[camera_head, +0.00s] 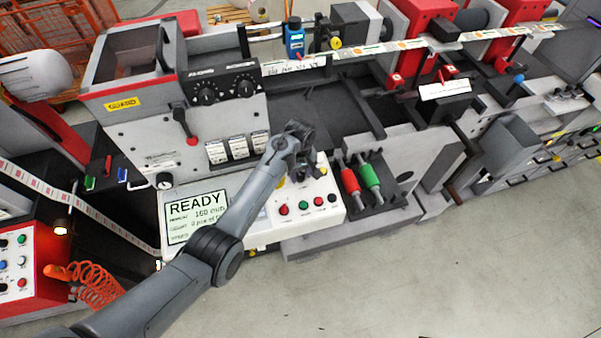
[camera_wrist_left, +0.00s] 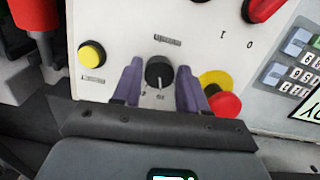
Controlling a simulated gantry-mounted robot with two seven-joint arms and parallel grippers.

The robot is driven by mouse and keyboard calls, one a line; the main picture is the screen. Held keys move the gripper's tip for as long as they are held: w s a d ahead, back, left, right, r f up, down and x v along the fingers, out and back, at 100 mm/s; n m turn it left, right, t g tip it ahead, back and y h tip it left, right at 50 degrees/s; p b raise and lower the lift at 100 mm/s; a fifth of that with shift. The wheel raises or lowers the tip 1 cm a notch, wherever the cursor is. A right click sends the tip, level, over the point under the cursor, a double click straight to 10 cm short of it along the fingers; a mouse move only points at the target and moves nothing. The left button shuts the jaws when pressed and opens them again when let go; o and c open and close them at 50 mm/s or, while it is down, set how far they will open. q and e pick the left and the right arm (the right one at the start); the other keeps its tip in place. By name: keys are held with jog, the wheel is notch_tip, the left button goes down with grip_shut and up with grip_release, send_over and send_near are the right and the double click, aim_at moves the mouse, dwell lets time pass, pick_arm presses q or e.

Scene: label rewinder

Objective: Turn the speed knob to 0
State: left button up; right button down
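The black round knob (camera_wrist_left: 159,72) sits on the white control panel in the left wrist view. A pale pointer line on it runs toward the bottom of that view; its label is too small to read. My left gripper (camera_wrist_left: 160,66) is open, with one purple finger on each side of the knob and a visible gap on both sides. In the head view my left gripper (camera_head: 298,138) is over the back of the white control box (camera_head: 325,212) and hides the knob. My right gripper is not in view.
Close to the knob are a yellow button (camera_wrist_left: 91,54) and a red emergency stop (camera_wrist_left: 225,104) on yellow, beside the right finger. The READY display (camera_head: 196,212) is left of the box. Red and green-handled tools (camera_head: 369,175) lie right of it. Two black dials (camera_head: 206,96) are on the upper panel.

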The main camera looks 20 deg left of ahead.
pick_arm(q)
jog(key=c, duration=0.7)
jog(key=shift+o, duration=0.2)
jog(key=shift+r+n+p, duration=0.2)
jog(key=shift+n+p, duration=0.4)
jog(key=shift+p, duration=0.3)
jog(key=shift+n+p, duration=1)
jog(key=shift+p, duration=0.1)
jog(key=shift+n+p, duration=0.55)
jog(key=shift+n, duration=0.25)
jog(key=shift+f+n+t+p, duration=0.1)
jog(key=shift+n+t+p, duration=0.4)
jog(key=shift+n, duration=1)
jog(key=o, duration=1)
jog(key=shift+o, duration=0.2)
